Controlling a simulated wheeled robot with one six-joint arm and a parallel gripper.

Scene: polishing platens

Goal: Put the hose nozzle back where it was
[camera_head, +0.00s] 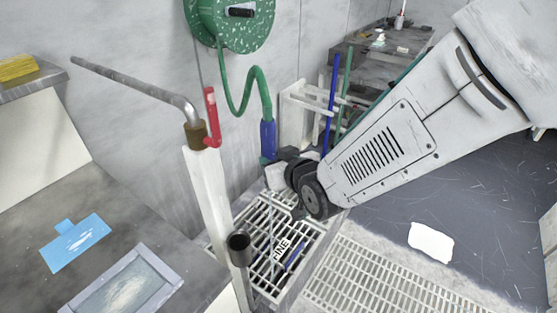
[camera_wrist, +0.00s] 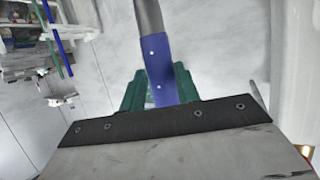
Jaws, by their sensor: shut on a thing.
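The hose nozzle (camera_head: 268,138) has a blue body and hangs at the end of a green hose (camera_head: 241,98) that loops down from a green reel (camera_head: 231,22) on the wall. My gripper (camera_head: 269,160) is shut on the nozzle's lower part in the head view. In the wrist view, the blue nozzle (camera_wrist: 158,65) stands between the green fingers of my gripper (camera_wrist: 160,88), with a grey end at the top. My arm hides part of the grip. A short black open cup (camera_head: 239,247) is fixed to the pale post (camera_head: 213,200), left of and below the nozzle.
A bent metal pipe (camera_head: 140,88) with a red lever (camera_head: 212,117) tops the post. A floor grate (camera_head: 268,235) with a "FINE" label lies below. A grey bench (camera_head: 110,210) with a blue cloth (camera_head: 76,241) is at left. Blue and green poles (camera_head: 331,100) stand behind my gripper.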

